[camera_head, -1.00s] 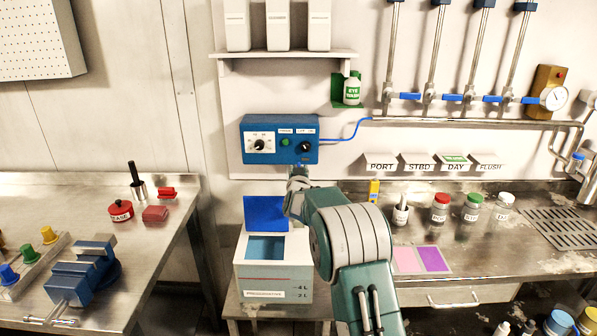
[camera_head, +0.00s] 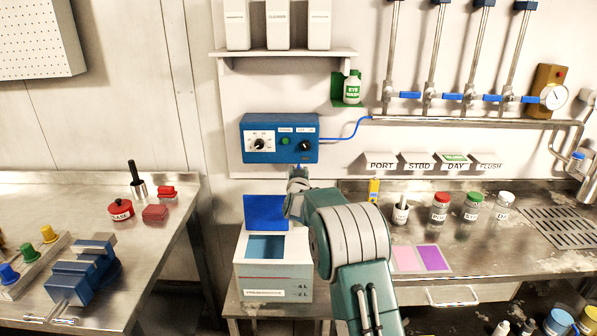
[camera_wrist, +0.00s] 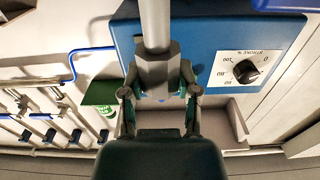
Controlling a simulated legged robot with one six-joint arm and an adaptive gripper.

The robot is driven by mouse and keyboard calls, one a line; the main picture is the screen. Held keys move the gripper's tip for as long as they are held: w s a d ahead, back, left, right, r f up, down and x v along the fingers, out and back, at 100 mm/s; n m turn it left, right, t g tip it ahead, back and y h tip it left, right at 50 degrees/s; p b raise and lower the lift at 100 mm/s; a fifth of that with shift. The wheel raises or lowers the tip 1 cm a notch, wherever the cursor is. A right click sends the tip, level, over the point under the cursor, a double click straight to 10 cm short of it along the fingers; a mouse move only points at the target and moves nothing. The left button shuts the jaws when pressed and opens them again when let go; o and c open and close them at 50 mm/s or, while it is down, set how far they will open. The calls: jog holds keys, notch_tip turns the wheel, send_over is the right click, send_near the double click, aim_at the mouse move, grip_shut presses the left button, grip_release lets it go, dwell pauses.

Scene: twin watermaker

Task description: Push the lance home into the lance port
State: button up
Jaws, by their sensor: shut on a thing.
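My gripper (camera_head: 298,180) is just below the blue control box (camera_head: 279,139) in the head view, largely hidden by my own arm. In the wrist view, my gripper (camera_wrist: 158,80) is shut on a pale grey rod, the lance (camera_wrist: 155,25), which runs out of the top of that picture. The blue box (camera_wrist: 200,50) with its dial lies behind the lance there. I cannot make out the lance port or the lance's far end. The white preservative tank (camera_head: 273,278) stands below my gripper, with its blue lid (camera_head: 265,212) raised.
A blue hose (camera_head: 345,138) runs from the box to the pipework. A shelf (camera_head: 285,54) with white containers is above. Jars, including a red-capped one (camera_head: 440,207), stand on the right bench. The left bench holds a blue vise (camera_head: 85,272).

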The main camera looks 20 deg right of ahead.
jog(key=shift+f, duration=4.95)
jog(key=o, duration=1)
jog(key=shift+o, duration=0.2)
jog(key=shift+f, duration=0.1)
jog(key=shift+s, duration=0.15)
jog(key=v, duration=1.1)
jog(key=shift+s, duration=0.35)
jog(key=shift+a, duration=0.1)
